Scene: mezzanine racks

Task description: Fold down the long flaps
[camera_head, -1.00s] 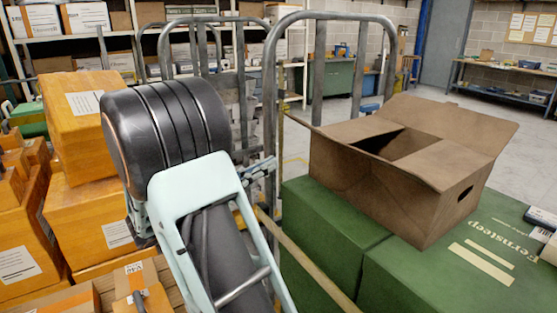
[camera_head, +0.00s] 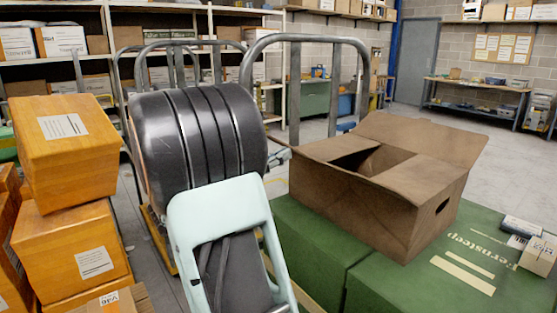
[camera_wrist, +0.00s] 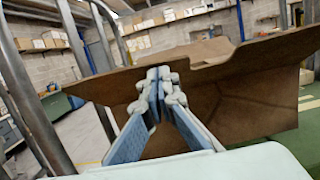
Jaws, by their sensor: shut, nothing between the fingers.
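The brown cardboard box (camera_head: 345,203) stands open on green crates at the right of the head view. One long flap (camera_head: 415,137) leans up and outward at its far side. Two short flaps, left (camera_head: 325,152) and right (camera_head: 395,143), lie inward over part of the opening. The near long flap is hard to make out. In the wrist view, a wide brown flap with a notch (camera_wrist: 260,52) spans the picture above the box wall (camera_wrist: 245,105). My gripper (camera_wrist: 160,75) is shut and empty close before this cardboard; contact is unclear. My arm mostly hides the gripper in the head view.
Green crates (camera_head: 395,285) support the box, with small cartons (camera_head: 538,255) at the right edge. A grey metal cart frame (camera_head: 300,40) stands behind my arm. Orange boxes (camera_head: 65,150) are stacked at left. Open floor lies beyond the box.

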